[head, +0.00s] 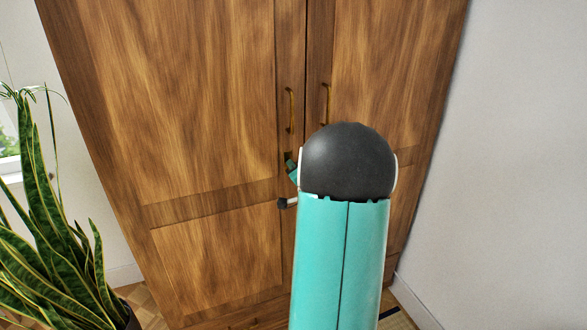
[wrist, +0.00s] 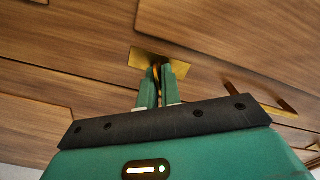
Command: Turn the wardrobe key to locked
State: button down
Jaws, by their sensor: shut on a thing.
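The wooden wardrobe (head: 190,100) fills the middle of the head view, with both doors closed. In the wrist view a brass lock plate (wrist: 150,55) sits on the wood, and a small part of the brass key (wrist: 155,71) shows between my fingers. My gripper (wrist: 156,72) is shut on the key, in front of the plate. The fingers hide most of the key, so its angle is hard to tell. In the head view my arm covers most of my gripper; a green part of it (head: 291,168) shows by the door seam.
Two brass door handles (head: 291,109) (head: 325,104) stand out above the lock. One handle (wrist: 262,96) lies right of my gripper in the wrist view. A potted snake plant (head: 45,220) stands at the left. A white wall (head: 510,150) is at the right.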

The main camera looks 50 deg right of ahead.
jog(key=m, duration=0.6)
jog(key=shift+f, duration=0.1)
dwell(0.4)
jog(key=c, duration=1.6)
grip_release()
jog(key=shift+c, duration=0.2)
jog(key=shift+s, duration=0.1)
jog(key=v, duration=1.3)
jog(key=shift+s+a, duration=0.2)
jog(key=shift+s, duration=0.05)
jog(key=shift+w, duration=0.1)
